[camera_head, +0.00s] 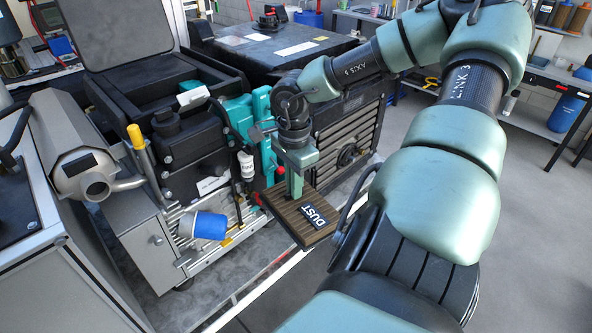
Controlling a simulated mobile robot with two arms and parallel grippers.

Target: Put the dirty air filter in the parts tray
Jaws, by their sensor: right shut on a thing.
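The dirty air filter (290,214) is a flat brown pleated panel with a dark label reading "DUST". It is tilted in the head view, in front of the machine and above the floor. My right gripper (296,194) reaches down from the arm and is shut on the filter's upper side. The filter hides the fingertips in part. My left gripper is not in view. I cannot make out a parts tray for certain.
A machine with an open black box (150,88), a yellow-handled lever (139,140) and teal parts (265,125) stands close to the filter. A blue cylinder (208,225) sits low on its front. Grey floor (545,230) is clear at right.

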